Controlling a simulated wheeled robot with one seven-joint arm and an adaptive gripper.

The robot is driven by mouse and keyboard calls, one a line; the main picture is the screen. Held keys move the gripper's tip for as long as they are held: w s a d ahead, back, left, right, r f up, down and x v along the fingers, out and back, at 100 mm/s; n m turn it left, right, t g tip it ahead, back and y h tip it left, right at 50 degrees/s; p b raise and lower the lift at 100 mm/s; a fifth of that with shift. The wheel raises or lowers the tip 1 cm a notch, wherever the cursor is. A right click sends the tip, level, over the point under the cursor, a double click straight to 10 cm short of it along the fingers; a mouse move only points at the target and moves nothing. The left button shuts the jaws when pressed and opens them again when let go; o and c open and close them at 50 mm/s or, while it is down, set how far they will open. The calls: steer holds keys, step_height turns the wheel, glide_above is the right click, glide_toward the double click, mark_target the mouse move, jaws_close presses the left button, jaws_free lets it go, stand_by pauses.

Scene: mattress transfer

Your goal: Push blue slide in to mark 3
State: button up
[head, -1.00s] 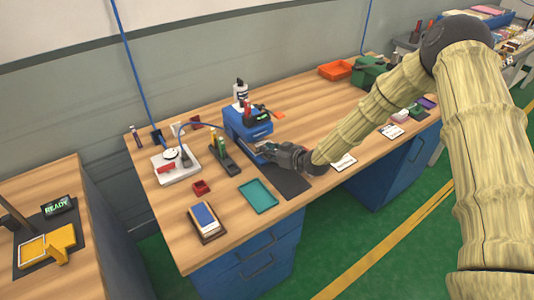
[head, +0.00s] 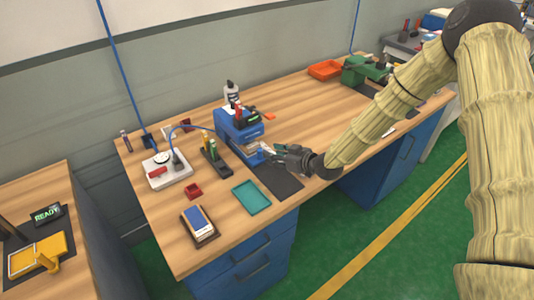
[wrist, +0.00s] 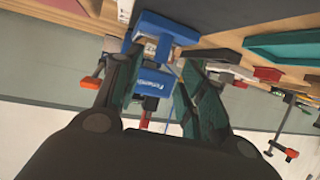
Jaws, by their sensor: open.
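A blue machine (head: 238,126) stands on the wooden workbench. A blue slide with a raised blue block (head: 263,150) juts from its front, above a dark mat. My gripper (head: 277,150) is just in front of the slide, pointing toward the machine. In the wrist view my gripper (wrist: 160,64) has its two fingers apart with nothing held between them. The blue block (wrist: 163,26) shows beyond the fingertips, with the machine body (wrist: 150,83) behind it. The mark numbers are too small to read, and I cannot tell whether a finger touches the block.
A dark mat (head: 283,183) lies under my gripper. A teal tray (head: 251,197), a small red bin (head: 194,191), a rack with green and yellow items (head: 215,158) and a white power unit (head: 166,172) stand nearby.

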steer(key=shift+v, duration=2.2)
